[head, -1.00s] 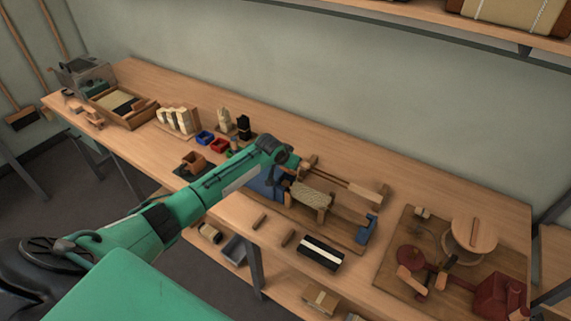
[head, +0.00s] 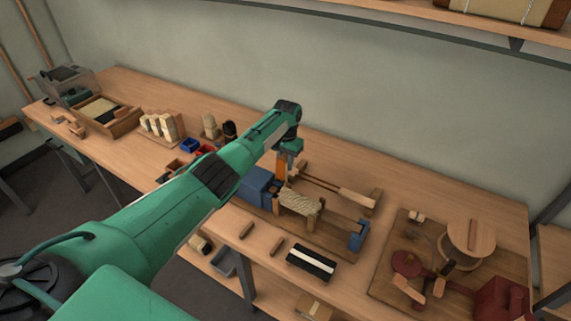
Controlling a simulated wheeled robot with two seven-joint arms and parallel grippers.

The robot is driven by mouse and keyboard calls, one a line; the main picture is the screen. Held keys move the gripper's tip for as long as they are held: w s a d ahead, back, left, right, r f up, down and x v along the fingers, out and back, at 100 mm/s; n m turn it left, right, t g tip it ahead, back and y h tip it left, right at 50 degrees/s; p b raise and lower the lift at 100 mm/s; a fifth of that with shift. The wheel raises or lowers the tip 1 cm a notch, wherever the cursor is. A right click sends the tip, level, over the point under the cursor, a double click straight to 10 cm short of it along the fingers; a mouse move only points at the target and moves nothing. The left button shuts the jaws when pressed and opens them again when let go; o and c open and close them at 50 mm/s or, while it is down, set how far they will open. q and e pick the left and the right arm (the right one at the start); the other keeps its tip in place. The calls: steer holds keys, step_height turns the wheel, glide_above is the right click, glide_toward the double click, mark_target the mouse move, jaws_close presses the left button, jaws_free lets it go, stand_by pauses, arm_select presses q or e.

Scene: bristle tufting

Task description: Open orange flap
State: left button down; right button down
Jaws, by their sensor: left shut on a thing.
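The orange flap (head: 281,165) shows as a narrow upright orange strip beside the blue block (head: 257,181) of the wooden fixture near the middle of the bench. My left gripper (head: 288,155) points down at the flap from above and is shut on it. The fingertips are small and partly hidden by my arm, so the exact grip point is unclear. My right gripper is out of view.
The fixture carries a pale bristle bundle (head: 299,202) and a second blue block (head: 357,236). A black-and-white brush block (head: 312,264) lies in front. A wooden spool (head: 468,240) and red parts (head: 500,298) stand to the right. A shelf (head: 420,12) runs above.

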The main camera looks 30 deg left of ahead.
arm_select(q)
steer(key=shift+w+f, duration=0.1)
stand_by(0.5)
steer(key=c, duration=1.1)
jaws_free()
steer(key=shift+c, duration=0.2)
step_height(320, 180, up, 14)
steer(key=w+b, duration=0.1)
steer(key=b, duration=0.2)
steer(key=shift+w+f, duration=0.2)
steer(key=shift+w, duration=0.1)
steer(key=shift+d, duration=0.1)
